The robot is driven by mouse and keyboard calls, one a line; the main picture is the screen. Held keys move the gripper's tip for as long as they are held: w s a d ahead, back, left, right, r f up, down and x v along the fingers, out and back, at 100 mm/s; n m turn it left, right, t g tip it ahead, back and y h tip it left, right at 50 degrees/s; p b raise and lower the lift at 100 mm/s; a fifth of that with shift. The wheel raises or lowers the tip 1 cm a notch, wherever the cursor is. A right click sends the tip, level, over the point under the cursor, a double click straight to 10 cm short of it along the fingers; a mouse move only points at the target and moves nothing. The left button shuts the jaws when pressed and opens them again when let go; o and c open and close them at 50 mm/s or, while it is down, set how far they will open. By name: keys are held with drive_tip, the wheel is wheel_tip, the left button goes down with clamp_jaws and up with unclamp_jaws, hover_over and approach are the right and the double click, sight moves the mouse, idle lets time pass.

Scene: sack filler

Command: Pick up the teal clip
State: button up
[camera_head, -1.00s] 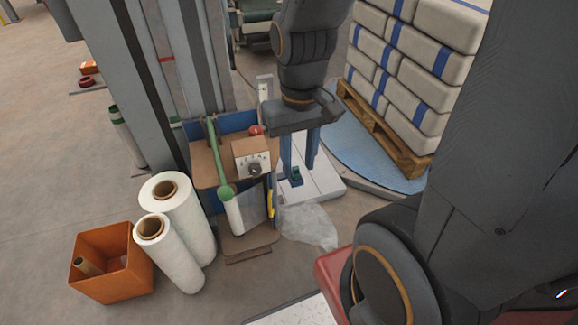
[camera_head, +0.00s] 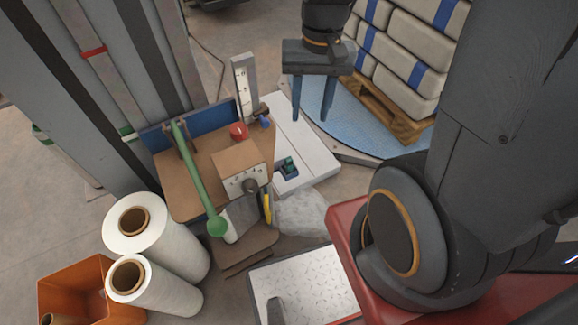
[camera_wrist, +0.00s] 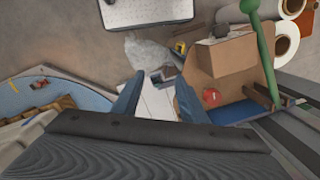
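The teal clip (camera_head: 289,162) is small and sits on a little dark-blue block (camera_head: 287,172) on the white platform (camera_head: 318,160), beside the brown bench in the head view. My gripper (camera_head: 313,112) shows above and beyond the clip in that view. Its two blue fingers are spread apart, with nothing between them. In the wrist view my gripper (camera_wrist: 157,88) is open over the white platform (camera_wrist: 158,103). A small dark shape ahead of the fingertips there may be the clip on its block, but it is too small to be sure.
A clear plastic sheet (camera_head: 301,213) lies on the floor. White film rolls (camera_head: 150,238) stand left; stacked sacks (camera_head: 405,60) stand on a pallet at right.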

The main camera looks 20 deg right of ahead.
sight(290, 158)
drive_tip(key=w+d+f+m+y+b, duration=0.1)
drive_tip(key=w+f+m+b, duration=0.3)
drive_tip(key=f, duration=0.8)
drive_tip(key=w+f+m+y+b, duration=0.1)
drive_tip(key=w+f+m+b, duration=0.3)
drive_tip(key=w+f+b, duration=0.3)
drive_tip(key=w+d+f+m+y+b, duration=0.1)
drive_tip(key=w+f+m+b, duration=0.3)
drive_tip(key=f+b, duration=0.5)
drive_tip(key=shift+w+d+f+m+y+b, duration=0.15)
drive_tip(key=shift+w+f, duration=0.3)
drive_tip(key=shift+f, duration=0.95)
drive_tip(key=shift+w+d+f+m+y+b, duration=0.1)
drive_tip(key=shift+w+f, duration=0.3)
drive_tip(key=shift+f, duration=1.05)
drive_tip(key=shift+w+d+f+m+y+b, duration=0.15)
drive_tip(key=shift+w+f, duration=0.3)
drive_tip(key=shift+f, duration=0.95)
drive_tip(key=b+x, duration=0.1)
drive_tip(key=x, duration=0.3)
drive_tip(key=b+x, duration=0.1)
drive_tip(key=x, duration=0.1)
drive_tip(key=shift+s+f+b, duration=0.3)
drive_tip(key=shift+s+b, duration=0.05)
clamp_jaws()
